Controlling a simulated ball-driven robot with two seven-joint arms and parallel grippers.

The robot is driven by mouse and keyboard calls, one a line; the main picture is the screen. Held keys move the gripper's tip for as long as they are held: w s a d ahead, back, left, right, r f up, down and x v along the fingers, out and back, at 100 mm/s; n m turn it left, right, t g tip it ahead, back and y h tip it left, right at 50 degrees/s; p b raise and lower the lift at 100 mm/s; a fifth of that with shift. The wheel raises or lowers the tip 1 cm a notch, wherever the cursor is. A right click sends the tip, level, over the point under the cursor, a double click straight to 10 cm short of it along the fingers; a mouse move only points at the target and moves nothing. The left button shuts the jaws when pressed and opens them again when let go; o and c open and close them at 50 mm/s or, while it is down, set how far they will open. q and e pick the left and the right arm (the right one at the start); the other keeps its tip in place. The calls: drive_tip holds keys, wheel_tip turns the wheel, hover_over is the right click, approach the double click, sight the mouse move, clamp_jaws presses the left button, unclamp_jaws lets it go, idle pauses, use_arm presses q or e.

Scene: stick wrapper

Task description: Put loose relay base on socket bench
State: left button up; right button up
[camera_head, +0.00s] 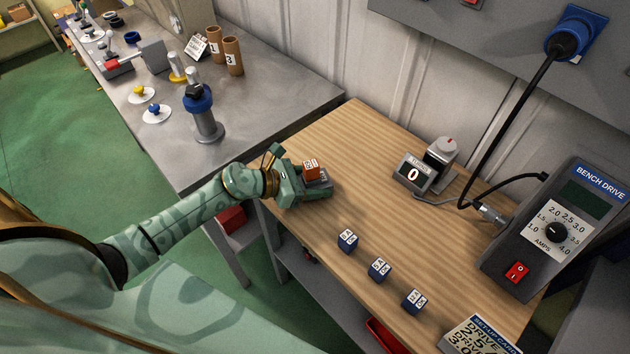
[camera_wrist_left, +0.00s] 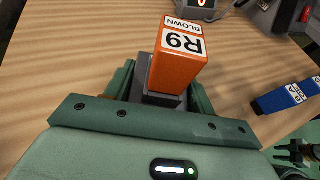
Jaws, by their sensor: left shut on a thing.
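My left gripper (camera_head: 318,183) is shut on a dark grey relay base (camera_wrist_left: 160,94) over the left part of the wooden bench (camera_head: 340,130). An orange relay (camera_wrist_left: 180,60) marked R9 and BLOWN sits upright in this base. The relay also shows in the head view (camera_head: 311,170). The gripper's green fingers flank the base, and its body hides the base's lower part. I cannot tell whether the base touches the wood.
Several blue relays (camera_head: 379,269) stand along the bench's front edge. A small display (camera_head: 412,174) reading 0, a bench drive (camera_head: 560,225) with cables and a set-up card (camera_head: 478,338) stand right. A grey metal bench (camera_head: 270,95) holds cardboard tubes and a blue-topped post. The middle wood is clear.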

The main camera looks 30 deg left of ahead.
use_arm(q)
drive_tip(key=shift+f, duration=0.2)
drive_tip(key=o, duration=1.1)
drive_tip(key=shift+r, duration=0.1)
drive_tip(key=shift+r, duration=0.2)
drive_tip(key=v, duration=1.2)
drive_tip(key=shift+p, duration=0.35)
